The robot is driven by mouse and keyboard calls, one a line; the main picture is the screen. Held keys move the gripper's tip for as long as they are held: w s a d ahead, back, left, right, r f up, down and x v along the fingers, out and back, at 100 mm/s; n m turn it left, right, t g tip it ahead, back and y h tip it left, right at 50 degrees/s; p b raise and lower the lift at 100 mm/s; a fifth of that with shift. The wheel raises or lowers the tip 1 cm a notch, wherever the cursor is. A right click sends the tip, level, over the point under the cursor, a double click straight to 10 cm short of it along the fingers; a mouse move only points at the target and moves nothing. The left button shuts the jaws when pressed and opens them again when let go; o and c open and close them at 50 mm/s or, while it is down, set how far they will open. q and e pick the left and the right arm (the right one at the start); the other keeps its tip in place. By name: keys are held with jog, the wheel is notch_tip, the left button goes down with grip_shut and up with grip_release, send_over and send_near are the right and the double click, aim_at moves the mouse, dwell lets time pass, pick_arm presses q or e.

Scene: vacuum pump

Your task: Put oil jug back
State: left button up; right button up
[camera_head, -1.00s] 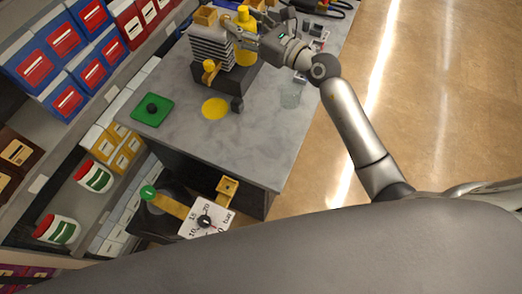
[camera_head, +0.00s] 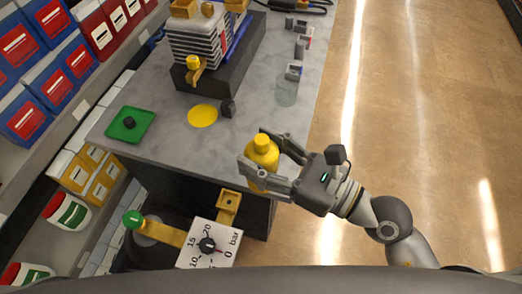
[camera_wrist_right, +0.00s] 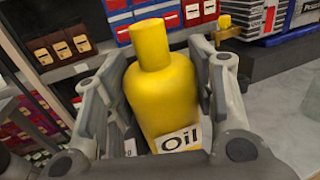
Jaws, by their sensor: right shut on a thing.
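The yellow oil jug (camera_head: 262,152) is upright between the fingers of my right gripper (camera_head: 270,163), at the front right edge of the grey table. The right gripper is shut on it. In the right wrist view the jug (camera_wrist_right: 163,90) shows its "Oil" label, with a finger on each side. A flat yellow disc (camera_head: 203,116) lies on the table, left of and behind the jug. My left gripper is not in view.
The pump (camera_head: 215,60) stands at the back of the grey table (camera_head: 165,150). A green tray (camera_head: 130,124) lies at the left and a clear glass (camera_head: 287,92) at the right edge. A pressure gauge (camera_head: 208,246) stands in front. Shelves line the left; open floor lies right.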

jog(key=w+f+b, duration=0.9)
jog(key=w+f, duration=0.3)
jog(key=w, duration=0.2)
jog(key=shift+a+f+b, duration=0.35)
jog(key=shift+a+b, duration=0.05)
jog(key=shift+a, duration=0.05)
jog(key=shift+f, duration=0.1)
jog(key=o, duration=1.1)
jog(key=shift+s+f, duration=0.1)
jog(key=shift+f, duration=0.05)
jog(key=shift+c, duration=0.2)
jog(key=o, duration=0.4)
jog(key=shift+o, duration=0.2)
jog(key=shift+d, duration=0.1)
